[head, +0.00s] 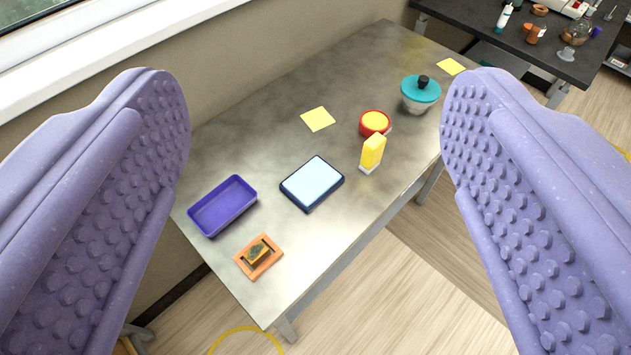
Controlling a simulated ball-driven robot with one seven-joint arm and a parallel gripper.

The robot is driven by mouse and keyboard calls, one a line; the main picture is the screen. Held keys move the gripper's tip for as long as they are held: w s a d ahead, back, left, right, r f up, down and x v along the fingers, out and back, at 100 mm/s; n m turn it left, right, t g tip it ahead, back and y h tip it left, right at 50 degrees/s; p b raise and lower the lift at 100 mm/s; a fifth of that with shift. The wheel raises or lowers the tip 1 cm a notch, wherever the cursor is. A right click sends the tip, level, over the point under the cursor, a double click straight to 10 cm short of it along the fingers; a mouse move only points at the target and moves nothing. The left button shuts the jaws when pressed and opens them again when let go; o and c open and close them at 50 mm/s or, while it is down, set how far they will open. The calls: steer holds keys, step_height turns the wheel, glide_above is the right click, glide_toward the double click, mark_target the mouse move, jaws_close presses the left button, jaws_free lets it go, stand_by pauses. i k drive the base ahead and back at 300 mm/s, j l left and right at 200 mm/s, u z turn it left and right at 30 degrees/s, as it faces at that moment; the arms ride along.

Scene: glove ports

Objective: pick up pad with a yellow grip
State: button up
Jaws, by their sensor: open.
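The pad with a yellow grip (372,153) stands on the metal table near its right-hand edge. Its yellow block-shaped grip rises from a thin pale base. My gripper (316,92) shows as two purple, studded fingers at the left and right sides of the head view. It is wide open, with nothing held between the fingers. The pad appears between them in the picture, well beyond them and apart from both.
A red round tin (374,123) stands just behind the pad, near a teal-lidded bowl (420,92). Yellow notes (318,119) lie flat. A dark bench (500,35) stands beyond.

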mark_target(373, 147)
steer(key=i+l+u, duration=0.55)
steer(key=i+l, duration=0.35)
steer(key=i+l+u, duration=0.3)
steer(key=l, duration=0.4)
steer(key=i+j, duration=0.05)
steer(key=i, duration=0.05)
